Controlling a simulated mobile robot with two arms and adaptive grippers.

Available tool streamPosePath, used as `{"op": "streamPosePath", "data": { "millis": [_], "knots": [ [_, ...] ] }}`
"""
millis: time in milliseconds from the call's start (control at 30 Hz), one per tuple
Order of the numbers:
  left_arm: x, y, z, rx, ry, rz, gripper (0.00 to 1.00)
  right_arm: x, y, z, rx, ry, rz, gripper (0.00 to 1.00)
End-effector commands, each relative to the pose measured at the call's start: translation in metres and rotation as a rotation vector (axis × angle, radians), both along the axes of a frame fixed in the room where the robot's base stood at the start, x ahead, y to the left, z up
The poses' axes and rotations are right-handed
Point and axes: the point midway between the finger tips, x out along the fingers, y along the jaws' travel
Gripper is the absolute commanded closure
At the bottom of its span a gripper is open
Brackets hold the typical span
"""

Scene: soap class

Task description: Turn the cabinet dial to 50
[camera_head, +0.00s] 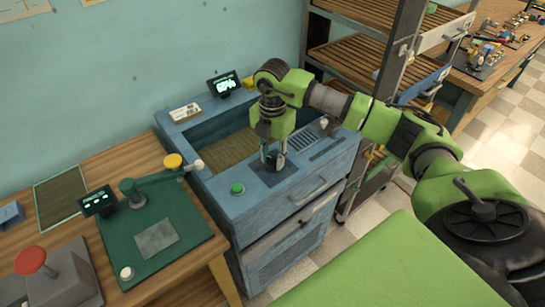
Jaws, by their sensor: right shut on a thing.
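The blue cabinet (222,198) stands in the middle of the head view, with an open well in its top. Its dial (272,160) is a small dark knob on the front part of the top. My right gripper (273,163) points straight down over it and is shut on the dial, a finger on either side. The fingers partly hide the dial, and its setting cannot be read. A small dark display (224,84) with pale green characters stands at the cabinet's back edge. My left gripper is not in view.
A green button (237,188) sits left of the dial. A vented panel (303,139) lies to its right. A wooden bench with a green station (185,215) and a red-knobbed device (32,262) adjoins on the left. Wooden shelves (350,50) stand behind at the right.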

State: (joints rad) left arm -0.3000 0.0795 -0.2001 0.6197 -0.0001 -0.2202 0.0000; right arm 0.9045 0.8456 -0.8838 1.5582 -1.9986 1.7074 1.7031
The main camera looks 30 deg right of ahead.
Motion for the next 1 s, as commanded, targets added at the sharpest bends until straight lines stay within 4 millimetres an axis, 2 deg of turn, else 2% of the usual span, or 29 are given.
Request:
{"op": "streamPosePath", "data": {
  "millis": [200,500,1000],
  "knots": [
    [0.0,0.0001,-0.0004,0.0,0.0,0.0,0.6,0.0011,-0.0005,0.001,-0.002,-0.004,-0.186,0.95],
    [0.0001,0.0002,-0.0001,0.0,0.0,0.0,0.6,0.0015,-0.0005,0.0016,0.0,-0.005,-0.37,0.95],
    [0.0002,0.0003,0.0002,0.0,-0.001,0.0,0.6,0.0015,-0.0008,0.0017,0.0,-0.005,-0.456,0.95]
  ]
}}
